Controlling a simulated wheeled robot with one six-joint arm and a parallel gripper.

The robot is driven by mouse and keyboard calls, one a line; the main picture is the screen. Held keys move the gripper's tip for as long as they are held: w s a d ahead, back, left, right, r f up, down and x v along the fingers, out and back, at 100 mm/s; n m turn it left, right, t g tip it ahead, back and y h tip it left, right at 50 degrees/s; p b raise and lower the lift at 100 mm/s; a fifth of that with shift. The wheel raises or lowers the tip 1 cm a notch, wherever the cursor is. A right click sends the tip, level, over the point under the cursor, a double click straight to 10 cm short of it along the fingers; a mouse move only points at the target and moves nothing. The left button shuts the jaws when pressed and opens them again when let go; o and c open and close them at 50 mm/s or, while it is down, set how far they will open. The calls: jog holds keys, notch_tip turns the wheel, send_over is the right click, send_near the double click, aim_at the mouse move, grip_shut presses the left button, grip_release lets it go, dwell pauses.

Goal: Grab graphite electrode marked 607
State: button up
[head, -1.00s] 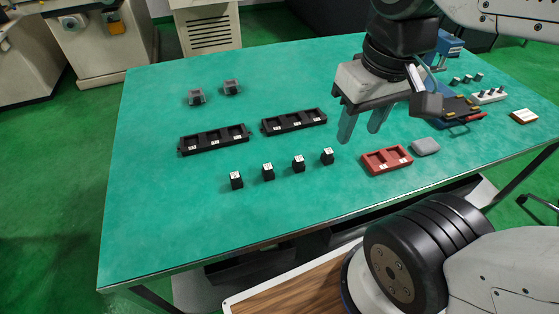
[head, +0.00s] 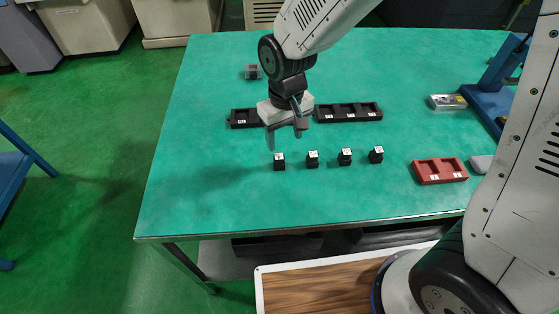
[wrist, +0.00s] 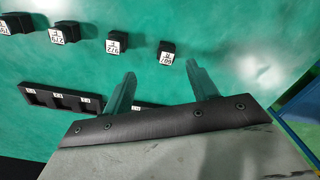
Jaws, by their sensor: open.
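Several black graphite electrode blocks with white labels stand in a row on the green table. The label on the rightmost block in the wrist view (wrist: 166,50) seems to read 607, upside down. It matches the leftmost block of the row in the head view (head: 279,162), where its label is too small to read. My gripper (head: 284,137) is open and empty above the table, just behind that block. In the wrist view the open fingers (wrist: 160,75) point toward the block, which stands apart from them.
Two black slotted holders stand behind the row; my gripper partly covers the left one (head: 242,118), and the right one (head: 349,111) is clear. A red two-slot tray (head: 440,171) and a grey item (head: 482,164) lie to the right. A clear-topped box (head: 447,102) stands farther back.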

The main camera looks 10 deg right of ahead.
aim_at(279, 156)
jog(key=f, duration=0.3)
jog(key=a+f, duration=0.1)
jog(key=f, duration=0.5)
jog(key=shift+w+a+f, duration=0.15)
jog(key=shift+w+a, duration=0.05)
jog(key=shift+w, duration=0.2)
jog(key=c, duration=1)
